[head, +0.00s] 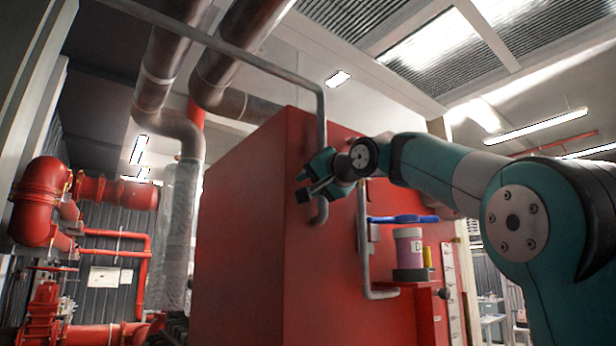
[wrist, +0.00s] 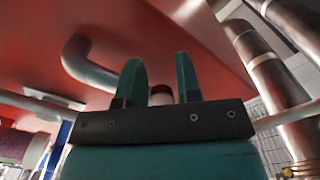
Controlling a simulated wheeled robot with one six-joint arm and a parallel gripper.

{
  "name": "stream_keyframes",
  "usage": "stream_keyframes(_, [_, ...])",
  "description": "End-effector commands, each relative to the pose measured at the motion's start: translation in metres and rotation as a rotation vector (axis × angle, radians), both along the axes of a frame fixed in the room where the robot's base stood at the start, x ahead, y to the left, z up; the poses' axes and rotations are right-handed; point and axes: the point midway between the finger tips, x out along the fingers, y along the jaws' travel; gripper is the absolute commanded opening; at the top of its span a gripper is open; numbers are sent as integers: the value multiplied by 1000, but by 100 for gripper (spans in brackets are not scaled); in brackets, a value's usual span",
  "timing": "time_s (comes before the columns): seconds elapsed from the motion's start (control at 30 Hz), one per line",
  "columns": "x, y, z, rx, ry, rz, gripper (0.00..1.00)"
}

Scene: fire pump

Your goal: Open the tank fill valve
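The large red tank (head: 262,215) fills the middle of the head view. A blue handle (head: 402,219), which looks like a valve lever, lies roughly level on its right-hand face beside a grey pipe. My gripper (head: 308,182) is up and left of this handle, in front of the tank near a bent grey pipe, and apart from the handle. In the wrist view my gripper (wrist: 160,75) has its two fingers spread. A small pale and dark-red round thing (wrist: 162,95) shows between them; I cannot tell its depth. A blue strip (wrist: 58,145) shows at lower left there.
A pink container (head: 408,247) and a yellow item (head: 427,257) stand on a small shelf below the blue handle. A grey vertical pipe (head: 363,240) runs down the tank face. Red pipework (head: 40,200) is at far left. A curved grey pipe (wrist: 85,65) shows in the wrist view.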

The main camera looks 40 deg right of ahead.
Motion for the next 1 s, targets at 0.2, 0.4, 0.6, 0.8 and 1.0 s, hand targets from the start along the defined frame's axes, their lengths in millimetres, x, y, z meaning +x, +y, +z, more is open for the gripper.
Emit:
stream_keyframes(0.2, [7, 1, 0, -1, -1, 0, 32])
stream_keyframes(0.4, [7, 0, 0, -1, -1, 0, 25])
stream_keyframes(0.6, [7, 1, 0, -1, -1, 0, 0])
stream_keyframes(0.8, [7, -5, -7, -92, -4, -1, 0])
stream_keyframes(1.0, [7, -7, -6, -129, -5, -1, 0])
